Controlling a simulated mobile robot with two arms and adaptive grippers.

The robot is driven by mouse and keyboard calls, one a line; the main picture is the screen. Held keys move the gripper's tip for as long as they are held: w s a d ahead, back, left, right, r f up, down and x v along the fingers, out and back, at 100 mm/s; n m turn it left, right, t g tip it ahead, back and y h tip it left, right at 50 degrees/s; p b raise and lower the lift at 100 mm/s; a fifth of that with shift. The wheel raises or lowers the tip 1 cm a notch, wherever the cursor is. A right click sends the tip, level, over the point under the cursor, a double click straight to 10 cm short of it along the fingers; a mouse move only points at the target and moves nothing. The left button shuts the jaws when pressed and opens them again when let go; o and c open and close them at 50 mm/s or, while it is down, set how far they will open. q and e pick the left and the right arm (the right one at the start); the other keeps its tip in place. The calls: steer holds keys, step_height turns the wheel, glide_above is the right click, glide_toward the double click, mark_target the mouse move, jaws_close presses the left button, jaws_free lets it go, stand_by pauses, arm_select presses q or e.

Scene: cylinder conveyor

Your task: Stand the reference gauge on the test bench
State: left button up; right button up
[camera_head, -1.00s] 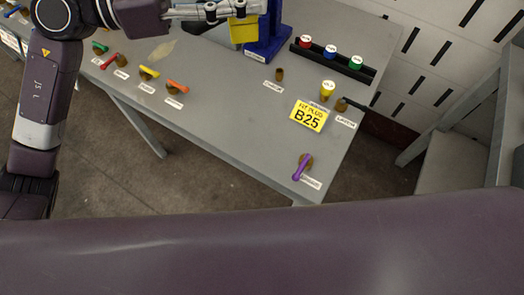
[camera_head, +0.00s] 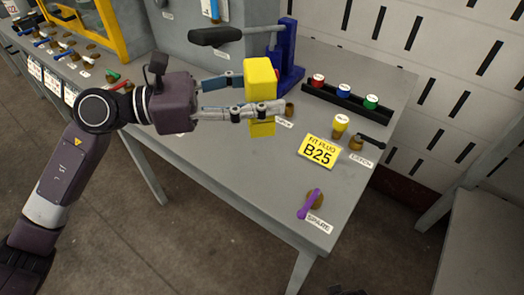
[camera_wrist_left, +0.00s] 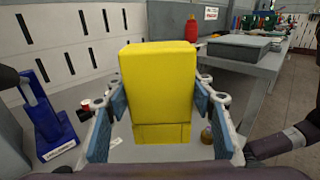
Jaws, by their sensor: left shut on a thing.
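The reference gauge appears to be the yellow block (camera_head: 260,78), upright between the fingers of my left gripper (camera_head: 262,106). My left gripper is shut on its sides, and the fingers hide its middle; a yellow lower part shows below them. In the left wrist view the gauge (camera_wrist_left: 158,85) fills the middle, with blue finger pads on both sides. It is over the grey test bench (camera_head: 220,172), in front of the blue stand (camera_head: 290,55). I cannot tell whether its bottom touches the bench. My right gripper is not in view.
A black rack (camera_head: 375,118) with red, blue and green capped pieces lies to the right. The bench's front left part is clear.

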arm_select(q)
step_height(320, 180, down, 13)
steer(key=shift+r+b, duration=0.1)
steer(key=shift+b, duration=0.8)
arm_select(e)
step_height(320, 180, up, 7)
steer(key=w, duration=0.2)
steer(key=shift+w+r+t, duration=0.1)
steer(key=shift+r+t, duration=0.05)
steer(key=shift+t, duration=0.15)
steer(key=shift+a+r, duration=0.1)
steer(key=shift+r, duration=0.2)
arm_select(q)
steer(key=o, duration=1.4)
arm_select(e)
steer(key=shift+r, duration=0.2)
